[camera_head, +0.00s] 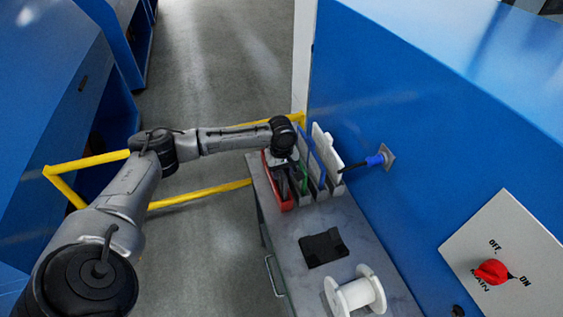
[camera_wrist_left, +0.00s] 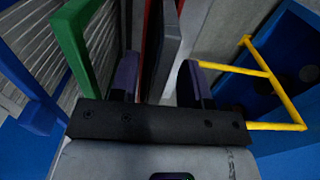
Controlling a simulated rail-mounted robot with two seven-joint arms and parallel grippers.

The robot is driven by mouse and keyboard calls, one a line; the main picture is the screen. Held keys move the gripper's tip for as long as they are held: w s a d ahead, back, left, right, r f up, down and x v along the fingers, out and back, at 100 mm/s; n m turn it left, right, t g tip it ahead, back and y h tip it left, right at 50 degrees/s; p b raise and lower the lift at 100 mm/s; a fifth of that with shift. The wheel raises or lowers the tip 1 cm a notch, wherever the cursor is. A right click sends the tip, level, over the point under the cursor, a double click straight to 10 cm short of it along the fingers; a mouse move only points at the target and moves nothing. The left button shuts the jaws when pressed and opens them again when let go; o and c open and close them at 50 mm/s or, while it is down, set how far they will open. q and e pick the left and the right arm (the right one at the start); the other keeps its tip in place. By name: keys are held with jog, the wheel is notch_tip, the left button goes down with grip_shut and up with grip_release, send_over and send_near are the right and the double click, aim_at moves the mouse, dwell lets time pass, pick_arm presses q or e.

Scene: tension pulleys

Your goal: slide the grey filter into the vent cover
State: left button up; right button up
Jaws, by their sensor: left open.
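My left gripper (camera_head: 282,172) is over the far end of the grey table, at a row of upright panels. In the left wrist view its two dark fingers (camera_wrist_left: 160,80) are apart, one on each side of a dark grey panel (camera_wrist_left: 166,45) that stands on edge. This panel may be the grey filter; whether the fingers touch it is unclear. A red frame (camera_wrist_left: 149,28) is beside it, and shows as a red tray-like piece (camera_head: 278,193) in the head view. I cannot tell which piece is the vent cover. My right gripper is out of view.
Green (camera_wrist_left: 80,45), blue (camera_head: 318,160) and white (camera_head: 328,150) panels stand close beside the gripper. A black block (camera_head: 323,248) and a white spool (camera_head: 355,293) are nearer on the table.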

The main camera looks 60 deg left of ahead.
pick_arm(q)
jog(key=shift+f, duration=1.2)
grip_shut()
